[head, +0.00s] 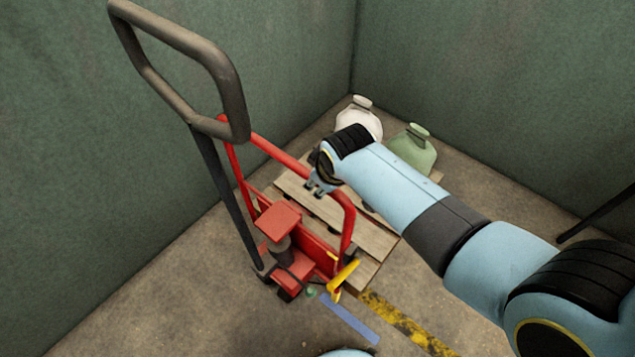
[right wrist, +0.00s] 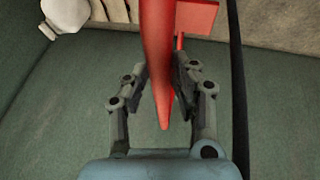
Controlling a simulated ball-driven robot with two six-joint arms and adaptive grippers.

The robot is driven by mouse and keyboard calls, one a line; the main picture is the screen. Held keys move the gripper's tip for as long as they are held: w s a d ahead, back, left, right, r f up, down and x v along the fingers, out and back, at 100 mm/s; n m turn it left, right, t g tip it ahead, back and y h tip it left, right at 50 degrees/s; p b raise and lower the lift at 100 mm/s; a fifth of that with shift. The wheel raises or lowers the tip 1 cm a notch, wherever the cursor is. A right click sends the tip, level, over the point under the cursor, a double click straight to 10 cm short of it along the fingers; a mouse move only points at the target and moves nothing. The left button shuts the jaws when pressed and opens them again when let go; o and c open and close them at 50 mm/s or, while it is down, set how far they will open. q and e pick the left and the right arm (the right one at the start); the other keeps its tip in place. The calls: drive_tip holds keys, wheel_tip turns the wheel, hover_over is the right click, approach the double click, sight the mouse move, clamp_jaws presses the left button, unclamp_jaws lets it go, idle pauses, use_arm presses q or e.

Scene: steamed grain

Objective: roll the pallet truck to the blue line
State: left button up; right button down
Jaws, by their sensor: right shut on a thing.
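The red pallet truck (head: 300,240) stands by the left wall, its dark loop handle (head: 225,85) rising to the upper left. A wooden pallet (head: 365,237) lies at its fork side. My right gripper (head: 318,190) is shut on the truck's red frame bar, which runs between the fingers in the right wrist view (right wrist: 160,70). The blue line (head: 350,319) lies on the floor just in front of the truck, close to a yellow lever (head: 343,276). My left gripper is not in view.
A white sack-like container (head: 358,121) and a green one (head: 413,151) stand behind the pallet, partly hidden by my right arm. A worn yellow-black floor strip (head: 405,325) runs to the lower right. Green walls close the left and back. Floor at lower left is clear.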

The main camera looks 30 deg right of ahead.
drive_tip(key=shift+s+a+f, duration=0.3)
drive_tip(key=shift+s+a, duration=0.05)
drive_tip(key=shift+s, duration=0.1)
drive_tip(key=c, duration=1.4)
unclamp_jaws()
drive_tip(key=shift+s+a, duration=0.1)
drive_tip(key=shift+a, duration=0.1)
drive_tip(key=shift+o, duration=1.4)
drive_tip(key=shift+s+a, duration=0.1)
drive_tip(key=shift+a, duration=0.1)
drive_tip(key=shift+o, duration=0.2)
drive_tip(key=shift+a, duration=0.15)
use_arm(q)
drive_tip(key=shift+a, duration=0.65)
use_arm(e)
drive_tip(key=v, duration=1.2)
drive_tip(key=shift+w, duration=0.3)
